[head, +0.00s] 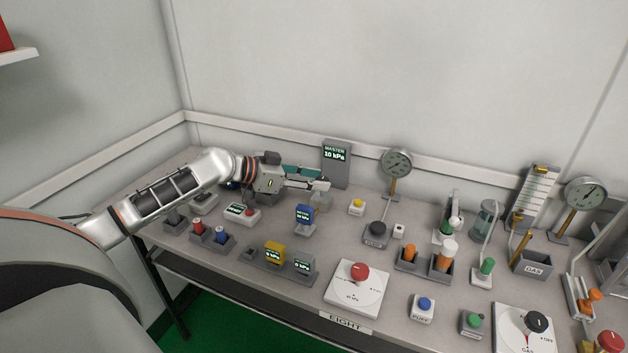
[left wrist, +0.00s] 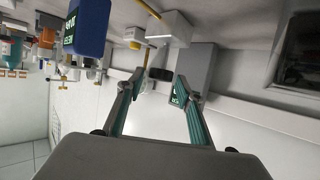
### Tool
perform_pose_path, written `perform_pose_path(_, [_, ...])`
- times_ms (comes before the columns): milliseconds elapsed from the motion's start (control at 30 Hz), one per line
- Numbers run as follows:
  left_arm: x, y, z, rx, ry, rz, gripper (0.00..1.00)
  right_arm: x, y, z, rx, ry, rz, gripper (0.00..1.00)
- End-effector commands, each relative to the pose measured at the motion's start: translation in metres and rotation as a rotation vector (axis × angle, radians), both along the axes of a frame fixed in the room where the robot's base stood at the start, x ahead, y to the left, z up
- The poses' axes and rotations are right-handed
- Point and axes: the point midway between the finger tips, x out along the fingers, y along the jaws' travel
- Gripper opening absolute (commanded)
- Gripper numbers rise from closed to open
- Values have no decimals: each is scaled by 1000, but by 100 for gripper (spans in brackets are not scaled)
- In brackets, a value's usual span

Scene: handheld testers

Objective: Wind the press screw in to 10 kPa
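The master display (head: 336,153) on the back of the bench reads 10 kPa; part of it shows in the left wrist view (left wrist: 196,68). My left gripper (head: 324,184) is low over the back of the bench, in front of the display. In the left wrist view its fingers (left wrist: 158,84) are apart, with a small dark knob (left wrist: 160,74) between or just beyond their tips. The knob is beside a pale block (left wrist: 168,28), which looks like the press. I cannot tell whether the fingers touch the knob. My right gripper is not in view.
A blue tester (head: 304,215) stands just in front of the gripper, and shows close by in the left wrist view (left wrist: 87,27). A yellow-button box (head: 356,206) and a round gauge (head: 397,162) stand to the right. A red-knob plate (head: 350,293) is at the front edge.

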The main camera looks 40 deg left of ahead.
Motion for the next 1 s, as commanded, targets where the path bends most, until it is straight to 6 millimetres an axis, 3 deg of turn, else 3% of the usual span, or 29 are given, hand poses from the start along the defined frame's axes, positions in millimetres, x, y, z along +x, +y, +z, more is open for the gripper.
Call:
perform_pose_path(467, [-5,4,1,2,2,1,43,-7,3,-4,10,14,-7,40])
perform_pose_path(1000, [-56,34,24,2,5,0,43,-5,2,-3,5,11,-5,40])
